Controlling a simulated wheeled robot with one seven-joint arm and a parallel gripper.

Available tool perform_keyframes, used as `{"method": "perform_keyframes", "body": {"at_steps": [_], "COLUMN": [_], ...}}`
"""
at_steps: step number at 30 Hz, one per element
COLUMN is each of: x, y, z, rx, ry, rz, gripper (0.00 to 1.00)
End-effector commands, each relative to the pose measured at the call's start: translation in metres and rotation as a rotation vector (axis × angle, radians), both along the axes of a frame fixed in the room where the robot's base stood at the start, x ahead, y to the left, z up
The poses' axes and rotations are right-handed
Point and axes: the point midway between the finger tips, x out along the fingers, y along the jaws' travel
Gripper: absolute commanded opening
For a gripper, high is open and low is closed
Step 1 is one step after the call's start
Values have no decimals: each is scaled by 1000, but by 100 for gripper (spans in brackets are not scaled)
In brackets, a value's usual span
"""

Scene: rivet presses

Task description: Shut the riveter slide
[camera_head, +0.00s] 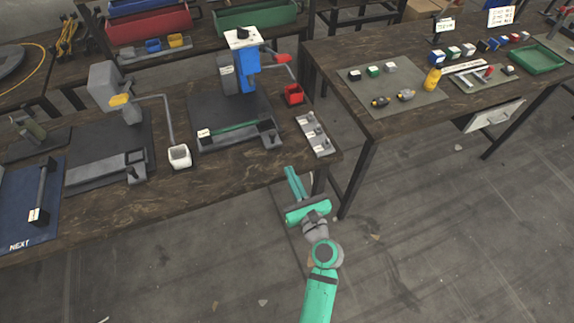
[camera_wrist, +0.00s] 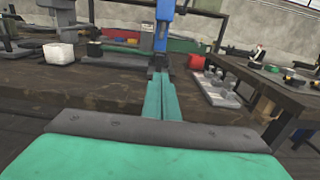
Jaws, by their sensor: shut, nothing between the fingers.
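Two rivet presses stand on the wooden bench. The blue press (camera_head: 246,75) has a grey column, a red-handled lever and a dark base plate. A low grey slide bar (camera_head: 238,135) with a green strip lies across the front of that plate. The grey press (camera_head: 106,85), with a yellow block, is to its left; a similar grey slide bar (camera_head: 105,172) lies at its front. I cannot tell from the frames how far either slide is open. My gripper (camera_head: 289,169) is shut and empty, by the bench's front edge. In the wrist view its teal fingers (camera_wrist: 160,85) point towards the blue press (camera_wrist: 163,30).
A grey holder plate (camera_head: 315,133) lies near the bench's right end. A second table (camera_head: 350,55) with small parts stands to the right.

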Motion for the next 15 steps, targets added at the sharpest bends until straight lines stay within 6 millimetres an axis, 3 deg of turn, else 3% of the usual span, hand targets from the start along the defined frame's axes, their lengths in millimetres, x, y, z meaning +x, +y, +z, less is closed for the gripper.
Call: {"method": "perform_keyframes", "body": {"at_steps": [15], "x": [89], "y": [30], "z": [1], "rx": [-4], "ry": [-3], "rz": [1], "gripper": [0]}}
